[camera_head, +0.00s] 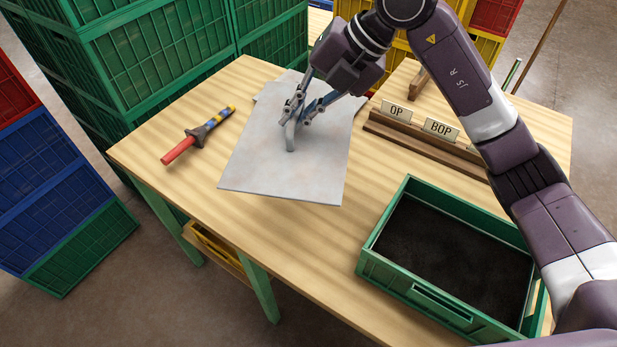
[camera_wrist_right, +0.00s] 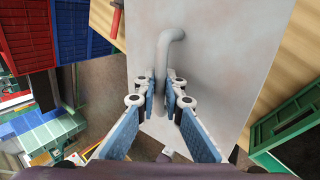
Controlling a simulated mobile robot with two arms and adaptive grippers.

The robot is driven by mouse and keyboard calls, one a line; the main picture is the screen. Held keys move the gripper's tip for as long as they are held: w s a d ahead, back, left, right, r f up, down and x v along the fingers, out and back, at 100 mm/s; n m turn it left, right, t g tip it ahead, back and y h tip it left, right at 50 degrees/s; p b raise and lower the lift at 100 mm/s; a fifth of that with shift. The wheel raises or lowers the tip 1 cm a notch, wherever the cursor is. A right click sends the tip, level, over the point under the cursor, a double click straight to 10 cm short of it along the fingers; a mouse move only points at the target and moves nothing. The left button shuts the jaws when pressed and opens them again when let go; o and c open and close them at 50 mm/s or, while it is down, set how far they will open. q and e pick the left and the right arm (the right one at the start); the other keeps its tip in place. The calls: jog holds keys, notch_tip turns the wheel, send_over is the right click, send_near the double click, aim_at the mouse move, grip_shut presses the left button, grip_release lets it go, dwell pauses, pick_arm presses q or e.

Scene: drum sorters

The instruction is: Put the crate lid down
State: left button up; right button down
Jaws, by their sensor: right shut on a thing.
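The crate lid (camera_head: 255,168) is a flat grey metal plate with a bent grey handle (camera_head: 290,139). It shows over the wooden table, left of the open green crate (camera_head: 395,285). My right gripper (camera_head: 301,117) is shut on the handle from above. The right wrist view shows the fingers (camera_wrist_right: 165,95) on either side of the handle (camera_wrist_right: 171,40), with the lid (camera_wrist_right: 225,60) beyond them. I cannot tell whether the lid touches the table. The crate holds dark, loose material. My left gripper is not in view.
A red-handled tool (camera_head: 198,137) lies left of the lid on the table (camera_head: 160,130). A wooden rack with signs OP and BOP (camera_head: 425,132) stands to the right. Another grey edge (camera_head: 268,92) shows behind the lid. Stacked green crates (camera_head: 150,55) stand behind the table.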

aim_at(296, 135)
jog(key=f, duration=0.4)
jog(key=shift+s+a+f, duration=0.15)
jog(key=shift+s+f, duration=0.05)
jog(key=shift+s, duration=0.15)
notch_tip(296, 135, down, 10)
jog(key=shift+w+f+p, duration=0.1)
jog(key=shift+w+p, duration=0.05)
jog(key=shift+p, duration=0.5)
jog(key=shift+f, duration=0.2)
notch_tip(296, 135, down, 3)
jog(key=shift+f, duration=0.55)
jog(key=c, duration=2.1)
grip_release()
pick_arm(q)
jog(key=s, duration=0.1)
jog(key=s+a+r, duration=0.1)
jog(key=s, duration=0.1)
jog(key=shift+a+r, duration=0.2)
pick_arm(e)
jog(key=shift+o, duration=0.3)
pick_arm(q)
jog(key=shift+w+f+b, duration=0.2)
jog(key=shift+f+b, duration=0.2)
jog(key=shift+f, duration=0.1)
pick_arm(e)
jog(key=v, duration=1.2)
